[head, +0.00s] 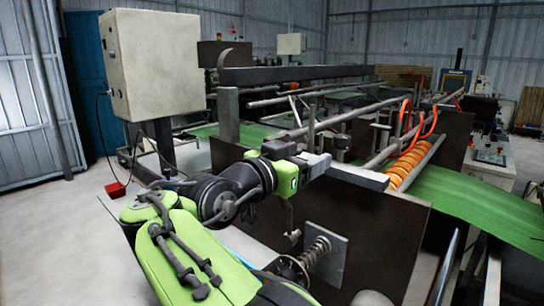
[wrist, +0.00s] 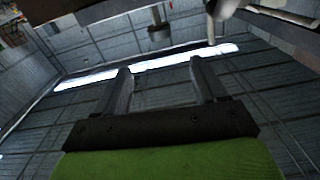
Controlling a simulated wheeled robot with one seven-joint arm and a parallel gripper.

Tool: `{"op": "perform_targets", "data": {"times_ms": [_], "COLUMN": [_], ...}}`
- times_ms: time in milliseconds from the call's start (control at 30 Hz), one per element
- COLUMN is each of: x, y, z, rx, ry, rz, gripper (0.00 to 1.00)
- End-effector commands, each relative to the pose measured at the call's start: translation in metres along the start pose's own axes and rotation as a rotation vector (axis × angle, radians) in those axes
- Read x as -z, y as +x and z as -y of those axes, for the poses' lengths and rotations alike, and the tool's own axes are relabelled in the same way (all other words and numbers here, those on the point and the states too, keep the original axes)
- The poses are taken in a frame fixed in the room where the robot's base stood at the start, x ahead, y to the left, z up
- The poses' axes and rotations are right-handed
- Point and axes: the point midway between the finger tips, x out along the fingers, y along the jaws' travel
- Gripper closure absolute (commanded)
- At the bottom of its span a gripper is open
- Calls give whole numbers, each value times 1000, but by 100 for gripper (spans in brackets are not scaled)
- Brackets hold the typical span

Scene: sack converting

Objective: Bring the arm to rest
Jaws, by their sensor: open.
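My arm reaches from the bottom left of the head view toward the middle, bent, in front of the dark side plate of the machine. My gripper (wrist: 160,68) shows in the wrist view with its two dark fingers well apart and nothing between them. Behind the fingers are grey panelled surfaces and a long bright strip. In the head view the fingertips are hard to tell from the grey machine parts behind them, so I cannot tell whether the gripper touches anything there.
The sack machine (head: 375,225) fills the middle and right, with orange rollers (head: 407,166) and a green web (head: 480,205). A pale control box (head: 152,65) stands at the left on a post. A red object (head: 115,189) lies on the floor. Open floor (head: 50,240) is at the left.

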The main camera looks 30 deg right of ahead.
Motion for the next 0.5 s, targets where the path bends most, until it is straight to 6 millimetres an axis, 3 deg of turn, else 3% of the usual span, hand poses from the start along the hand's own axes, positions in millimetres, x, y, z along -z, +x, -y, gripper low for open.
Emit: {"op": "perform_targets", "data": {"times_ms": [167,233,367,433,500], "x": [-1,-13,-74,-113,-146], "y": [2,11,30,11,-28], "z": [0,-3,-18,-31,-49], "rx": [3,30,209,369,548], "ry": [-2,-18,-97,-164,-246], "rz": [8,68,370,557,711], "gripper": [29,29,29,29,29]}}
